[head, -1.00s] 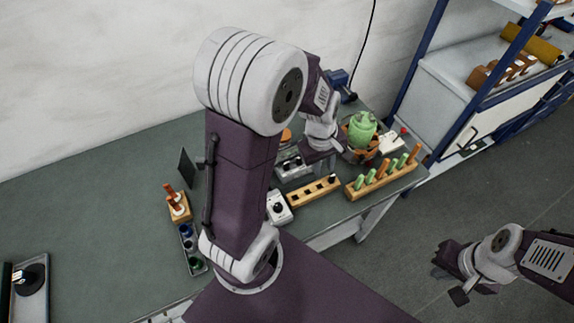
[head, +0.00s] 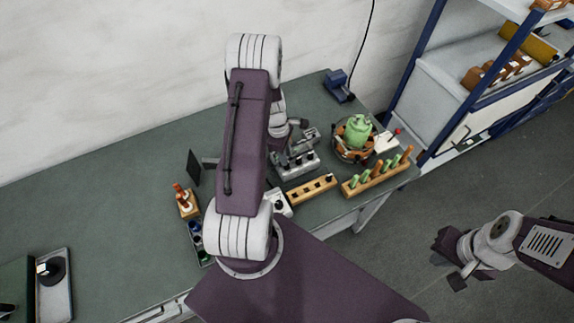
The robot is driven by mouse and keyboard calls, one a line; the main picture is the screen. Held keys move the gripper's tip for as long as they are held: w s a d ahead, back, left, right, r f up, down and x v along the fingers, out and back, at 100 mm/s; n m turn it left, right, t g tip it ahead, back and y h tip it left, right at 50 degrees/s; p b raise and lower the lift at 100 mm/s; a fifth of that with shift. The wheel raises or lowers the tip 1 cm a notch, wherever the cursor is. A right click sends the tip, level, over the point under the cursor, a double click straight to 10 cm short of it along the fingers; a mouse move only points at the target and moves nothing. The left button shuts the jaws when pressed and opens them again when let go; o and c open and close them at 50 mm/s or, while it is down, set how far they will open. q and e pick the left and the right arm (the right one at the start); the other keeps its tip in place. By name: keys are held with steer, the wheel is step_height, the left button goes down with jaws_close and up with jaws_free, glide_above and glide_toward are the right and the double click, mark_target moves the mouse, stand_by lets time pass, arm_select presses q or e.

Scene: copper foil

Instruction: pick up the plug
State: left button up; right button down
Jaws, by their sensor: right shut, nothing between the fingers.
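No item can be singled out with certainty as the plug. Small green and orange pegs stand in a wooden rack (head: 352,193) at the table's right end. My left gripper (head: 305,140) is mostly hidden behind my own arm. It is over the back right of the table, above or beside a grey device with knobs (head: 298,166); whether it touches is unclear, and its jaws are too small and covered to read. My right gripper (head: 462,277) is shut and empty, out over the floor to the right of the table.
A glass bowl (head: 340,152) with green and orange items stands near the rack. A second wooden block (head: 308,190), a peg stand (head: 188,207) and a tray (head: 59,309) are on the green table (head: 120,220). The table's left middle is clear. Blue shelving (head: 407,62) stands right.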

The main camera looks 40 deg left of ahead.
mark_target(287, 167)
arm_select(q)
steer(key=f, duration=0.2)
steer(key=f+p, duration=0.1)
steer(key=f, duration=0.1)
steer(key=shift+s+d, duration=0.15)
steer(key=shift+d, duration=0.1)
steer(key=shift+f, duration=0.5)
jaws_close()
steer(key=shift+r, duration=0.1)
